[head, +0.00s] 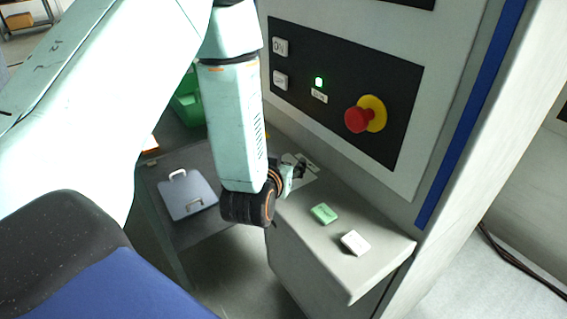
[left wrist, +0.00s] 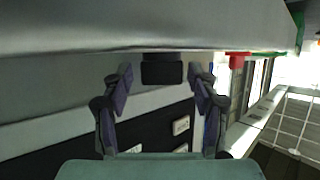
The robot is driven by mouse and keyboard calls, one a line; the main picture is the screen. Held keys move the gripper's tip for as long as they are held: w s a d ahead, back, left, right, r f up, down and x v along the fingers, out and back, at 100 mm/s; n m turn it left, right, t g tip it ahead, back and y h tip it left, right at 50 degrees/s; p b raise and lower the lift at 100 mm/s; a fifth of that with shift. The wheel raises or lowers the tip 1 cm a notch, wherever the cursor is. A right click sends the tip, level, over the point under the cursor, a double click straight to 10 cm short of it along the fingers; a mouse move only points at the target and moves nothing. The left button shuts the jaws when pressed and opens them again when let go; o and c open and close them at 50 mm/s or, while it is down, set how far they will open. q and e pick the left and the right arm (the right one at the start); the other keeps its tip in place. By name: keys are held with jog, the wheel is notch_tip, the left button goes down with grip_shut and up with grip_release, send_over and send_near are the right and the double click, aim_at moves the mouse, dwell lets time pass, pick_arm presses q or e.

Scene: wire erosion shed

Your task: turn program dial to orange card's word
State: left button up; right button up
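My left gripper (head: 298,170) is at the ledge of the machine in the head view, over a pale plate (head: 313,172) with dark marks. In the left wrist view its two fingers (left wrist: 161,78) stand apart, one on each side of a dark block (left wrist: 162,69) that looks like the dial knob. I cannot tell whether they touch it. The dial's pointer and words cannot be read. A small orange patch (head: 150,144) shows beside my arm in the head view; I cannot tell if it is the orange card. My right gripper is not in view.
The grey ledge (head: 378,256) holds a green block (head: 324,213) and a white block (head: 355,242). Above is a black panel (head: 400,92) with white buttons, a lit green lamp (head: 319,81) and a red stop button (head: 358,119). A grey-blue plate with handles (head: 187,193) lies left.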

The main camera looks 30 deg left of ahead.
pick_arm(q)
jog(key=shift+s+r, duration=0.1)
jog(key=shift+s, duration=0.05)
jog(key=shift+c, duration=1.3)
jog(key=shift+a, duration=0.15)
jog(key=c, duration=0.6)
jog(key=shift+c, duration=1.1)
